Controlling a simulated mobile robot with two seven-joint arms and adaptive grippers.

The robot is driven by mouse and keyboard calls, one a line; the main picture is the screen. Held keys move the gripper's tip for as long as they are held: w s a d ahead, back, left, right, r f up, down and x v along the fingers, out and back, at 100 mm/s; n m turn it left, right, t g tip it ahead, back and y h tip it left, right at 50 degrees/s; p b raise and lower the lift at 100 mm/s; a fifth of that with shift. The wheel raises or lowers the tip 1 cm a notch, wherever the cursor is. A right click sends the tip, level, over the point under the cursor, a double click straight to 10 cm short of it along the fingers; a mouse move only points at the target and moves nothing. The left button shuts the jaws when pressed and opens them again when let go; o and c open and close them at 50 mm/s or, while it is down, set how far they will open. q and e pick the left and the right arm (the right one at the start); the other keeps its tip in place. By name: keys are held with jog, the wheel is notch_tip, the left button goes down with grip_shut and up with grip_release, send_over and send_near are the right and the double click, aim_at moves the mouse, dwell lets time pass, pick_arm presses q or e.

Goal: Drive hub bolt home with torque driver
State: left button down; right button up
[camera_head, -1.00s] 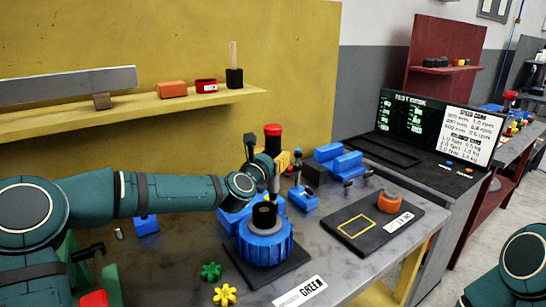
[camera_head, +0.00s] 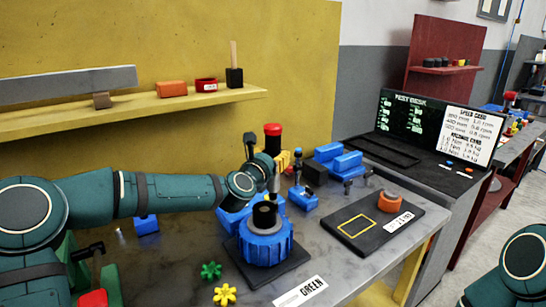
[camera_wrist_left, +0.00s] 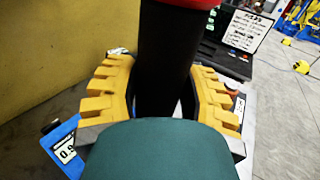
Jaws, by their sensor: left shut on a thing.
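My left gripper (camera_head: 279,162) is shut on the torque driver (camera_head: 273,143), which has a black handle and a red top and stands roughly upright. In the left wrist view the yellow fingers sit on either side of the black handle (camera_wrist_left: 168,50). The blue ribbed hub (camera_head: 265,247) with a black centre sits on a dark base plate, in front of and below the gripper. I cannot make out the hub bolt. My right gripper is out of view; only part of that arm shows at the lower right.
Blue blocks and fixtures (camera_head: 338,160) stand behind and right of the hub. A black mat (camera_head: 372,243) with a yellow outline carries an orange ring (camera_head: 390,200). Green (camera_head: 211,270) and yellow (camera_head: 225,294) star knobs lie at the front. A yellow shelf (camera_head: 130,112) runs along the wall.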

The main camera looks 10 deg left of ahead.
aim_at(270, 139)
pick_arm(q)
jog(key=shift+f+b, duration=0.3)
jog(key=shift+b, duration=0.15)
dwell(0.9)
jog(key=shift+r+p, duration=1.15)
jog(key=shift+r, duration=2)
